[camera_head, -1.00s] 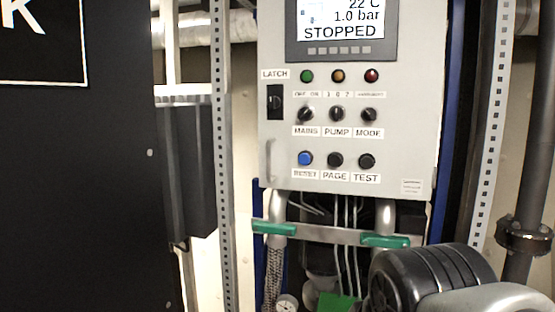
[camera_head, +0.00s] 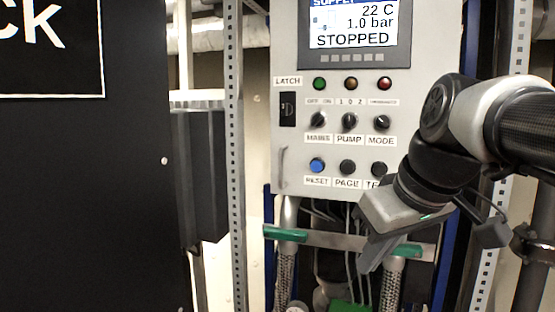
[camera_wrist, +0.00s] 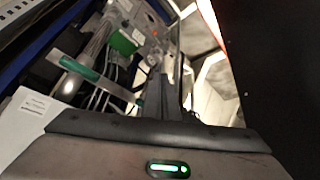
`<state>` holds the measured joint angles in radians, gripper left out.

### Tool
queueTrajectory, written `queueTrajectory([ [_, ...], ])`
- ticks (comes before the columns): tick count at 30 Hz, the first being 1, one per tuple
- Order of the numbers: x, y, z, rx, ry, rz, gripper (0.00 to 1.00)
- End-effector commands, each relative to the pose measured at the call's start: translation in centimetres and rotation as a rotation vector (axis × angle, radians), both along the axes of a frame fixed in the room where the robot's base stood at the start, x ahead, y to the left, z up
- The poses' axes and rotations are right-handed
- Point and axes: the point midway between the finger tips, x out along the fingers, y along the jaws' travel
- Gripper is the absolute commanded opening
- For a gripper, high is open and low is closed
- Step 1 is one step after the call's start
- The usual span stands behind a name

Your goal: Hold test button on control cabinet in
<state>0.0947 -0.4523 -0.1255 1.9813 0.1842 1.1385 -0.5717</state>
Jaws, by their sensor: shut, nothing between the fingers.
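The grey control cabinet (camera_head: 283,225) stands in the middle of the head view, with the lower edge of its panel above pipes. The black test button (camera_head: 378,168) is at the right end of the bottom button row, and my arm covers part of its label. My gripper (camera_head: 368,266) is shut and empty, below and a little left of that button, pointing down in front of the pipes and apart from the button. In the wrist view the shut fingers (camera_wrist: 163,98) point toward the pipework, and the test button is not in sight.
A blue reset button (camera_head: 317,165) and a black page button (camera_head: 347,167) sit left of test. Three knobs and three lamps are above, under a screen (camera_head: 352,30) reading STOPPED. Green-handled pipes (camera_head: 285,233) run below. A black panel (camera_head: 80,200) fills the left.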

Motion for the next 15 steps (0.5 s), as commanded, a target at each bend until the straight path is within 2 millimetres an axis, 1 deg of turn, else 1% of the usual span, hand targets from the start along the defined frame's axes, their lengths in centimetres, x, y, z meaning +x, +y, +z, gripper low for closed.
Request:
queueTrajectory([
  [1,1.3,-1.0,1.9,-0.010,-0.012,0.033,0.00],
  [6,4.8,-4.1,7.3,-0.068,-0.066,0.189,0.00],
  [12,8.1,-7.8,12.8,-0.173,-0.136,0.382,0.00],
  [15,9.3,-9.2,14.8,-0.231,-0.166,0.470,0.00],
])
